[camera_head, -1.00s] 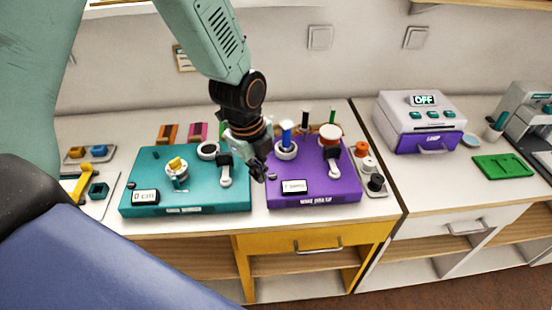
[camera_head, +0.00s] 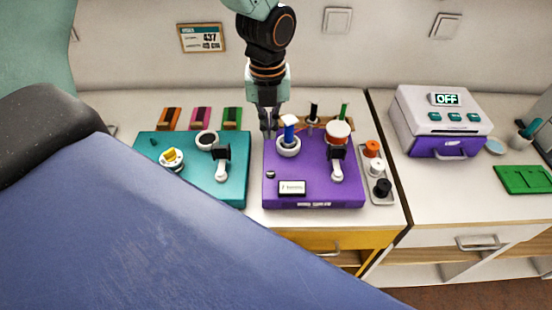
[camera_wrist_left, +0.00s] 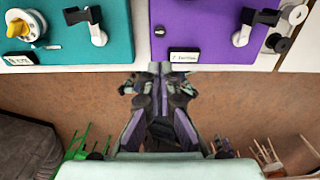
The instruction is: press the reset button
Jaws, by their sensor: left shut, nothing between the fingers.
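A purple board (camera_head: 314,183) and a teal board (camera_head: 232,183) stand side by side on the counter. A small dark round knob (camera_head: 270,174) sits near the purple board's front left corner, behind a small white display (camera_head: 292,187). It also shows in the left wrist view (camera_wrist_left: 159,31). I cannot read a reset label on it. My left gripper (camera_head: 268,132) is shut and empty, pointing down, and in the head view appears near the gap between the boards. In the left wrist view its fingertips (camera_wrist_left: 160,68) appear just below the purple board's front edge. My right gripper is not in view.
The purple board carries a blue post in a white ring (camera_head: 289,146), a red-and-white spool (camera_head: 338,131) and a lever (camera_head: 337,170). A tray with spools (camera_head: 378,194) stands to its right. A white-and-purple machine reading OFF (camera_head: 440,120) stands farther right.

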